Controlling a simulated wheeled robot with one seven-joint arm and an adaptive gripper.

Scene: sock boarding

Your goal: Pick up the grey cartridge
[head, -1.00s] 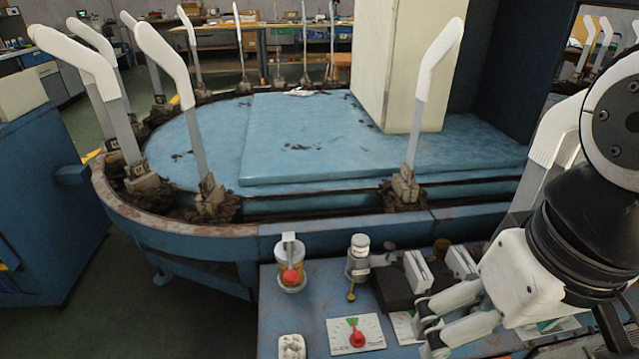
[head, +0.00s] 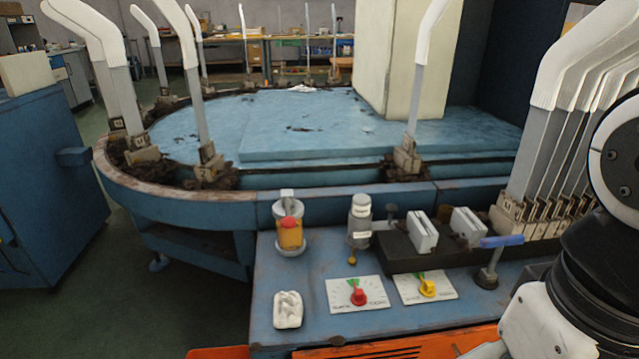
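A grey cylinder (head: 360,222) with white label bands and a small brass tip stands upright at the back of the blue bench. Two pale grey blocks, one left (head: 423,232) and one right (head: 468,226), sit upright in a black holder to its right. I cannot tell for certain which of these is the grey cartridge. My gripper (head: 535,325) shows only as part of its white housing at the bottom right. Its fingertips are below the frame, so its opening and any contents are hidden. Nothing of it touches the cylinder or the blocks.
White-topped boards (head: 560,90) crowd the right. An orange edge (head: 410,347) lies in front.

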